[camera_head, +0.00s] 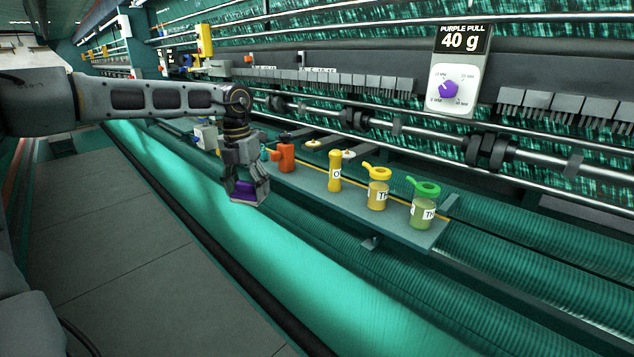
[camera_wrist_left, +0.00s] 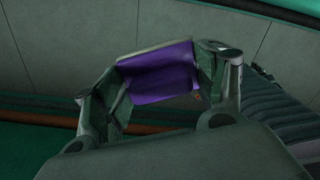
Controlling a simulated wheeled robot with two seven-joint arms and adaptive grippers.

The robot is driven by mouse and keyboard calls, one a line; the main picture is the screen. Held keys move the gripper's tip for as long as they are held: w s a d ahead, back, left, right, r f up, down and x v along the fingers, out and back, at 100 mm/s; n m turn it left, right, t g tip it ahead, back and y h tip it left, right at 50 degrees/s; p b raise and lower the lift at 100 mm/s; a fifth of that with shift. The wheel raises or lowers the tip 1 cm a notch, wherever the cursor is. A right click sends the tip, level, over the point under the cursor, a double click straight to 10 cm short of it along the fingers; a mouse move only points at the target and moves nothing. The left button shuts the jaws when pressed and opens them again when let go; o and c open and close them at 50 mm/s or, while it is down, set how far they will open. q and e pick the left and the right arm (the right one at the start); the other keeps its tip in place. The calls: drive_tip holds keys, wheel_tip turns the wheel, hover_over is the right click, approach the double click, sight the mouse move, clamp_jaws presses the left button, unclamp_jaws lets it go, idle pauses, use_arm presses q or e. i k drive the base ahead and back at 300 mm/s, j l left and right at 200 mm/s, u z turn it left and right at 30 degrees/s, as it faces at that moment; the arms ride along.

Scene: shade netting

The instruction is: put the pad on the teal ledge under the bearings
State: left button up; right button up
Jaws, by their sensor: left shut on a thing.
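My left gripper (camera_head: 247,195) is shut on a purple pad (camera_head: 243,187). It holds the pad in the air, in front of the left part of a grey-teal ledge (camera_head: 352,197). In the left wrist view the pad (camera_wrist_left: 160,75) sits between the two fingers (camera_wrist_left: 165,90), with its purple face showing. Dark bearing blocks (camera_head: 488,150) sit on the metal shaft above and behind the ledge. My right gripper is not in view.
Two pale discs lie behind. A sign reading "PURPLE PULL 40 g" (camera_head: 461,40) hangs above. Teal netting (camera_head: 300,270) runs below.

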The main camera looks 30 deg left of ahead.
sight(309, 178)
drive_tip(key=i, duration=1)
